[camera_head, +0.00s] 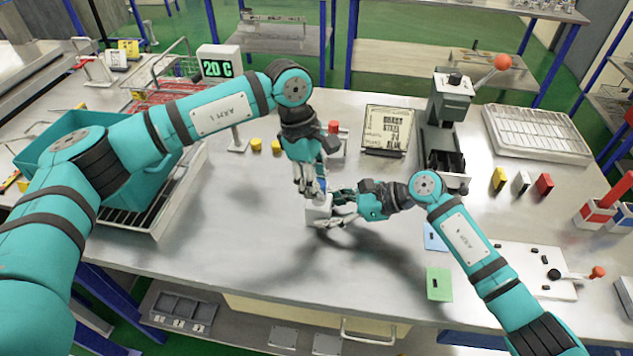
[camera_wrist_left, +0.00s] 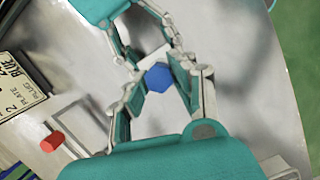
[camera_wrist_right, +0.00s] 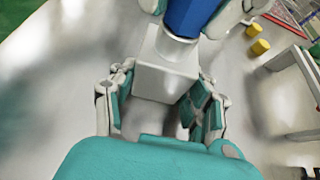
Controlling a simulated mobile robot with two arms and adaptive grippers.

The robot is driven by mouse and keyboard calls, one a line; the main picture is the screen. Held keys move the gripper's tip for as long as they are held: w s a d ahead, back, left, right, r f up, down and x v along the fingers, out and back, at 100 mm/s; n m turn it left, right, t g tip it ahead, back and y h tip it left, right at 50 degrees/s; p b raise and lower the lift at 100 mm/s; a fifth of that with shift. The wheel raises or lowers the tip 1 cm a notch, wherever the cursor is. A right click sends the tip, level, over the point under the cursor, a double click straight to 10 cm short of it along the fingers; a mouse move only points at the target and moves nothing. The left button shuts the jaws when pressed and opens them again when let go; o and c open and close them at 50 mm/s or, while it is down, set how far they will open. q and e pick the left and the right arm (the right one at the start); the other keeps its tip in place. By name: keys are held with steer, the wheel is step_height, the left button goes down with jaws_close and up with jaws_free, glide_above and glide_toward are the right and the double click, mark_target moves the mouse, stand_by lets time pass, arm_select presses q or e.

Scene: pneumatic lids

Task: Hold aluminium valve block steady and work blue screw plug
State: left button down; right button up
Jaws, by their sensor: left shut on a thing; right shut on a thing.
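The aluminium valve block (camera_head: 317,210) is a pale box near the middle of the bench; the right wrist view shows its flat faces (camera_wrist_right: 163,78). The blue screw plug stands upright at the block's top, with its hexagonal head (camera_wrist_left: 158,77) in the left wrist view and its blue side (camera_wrist_right: 188,14) in the right wrist view. My left gripper (camera_head: 318,186) comes down from above and is shut on the plug. My right gripper (camera_head: 332,212) reaches in from the right and is shut on the block. Any thread inside the block is hidden.
A sign plate (camera_head: 388,130) and a grey press with a red-knobbed lever (camera_head: 452,100) stand behind. Yellow caps (camera_head: 256,145) and a "20 C" display (camera_head: 218,66) are at back left. Blue and green plates (camera_head: 439,284) lie at right. The bench's front middle is clear.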

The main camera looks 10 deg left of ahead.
arm_select(q)
steer(key=m, duration=0.2)
steer(key=shift+w+m+g, duration=0.2)
steer(key=shift+m+g, duration=0.1)
steer(key=shift+m, duration=0.1)
arm_select(e)
steer(key=shift+s, duration=0.1)
arm_select(q)
steer(key=shift+m, duration=0.6)
steer(key=c, duration=1.5)
jaws_free()
steer(key=shift+m, duration=0.4)
steer(key=o, duration=0.5)
steer(key=shift+r, duration=0.1)
steer(key=v, duration=0.6)
steer(key=shift+r, duration=0.4)
steer(key=shift+w, duration=0.15)
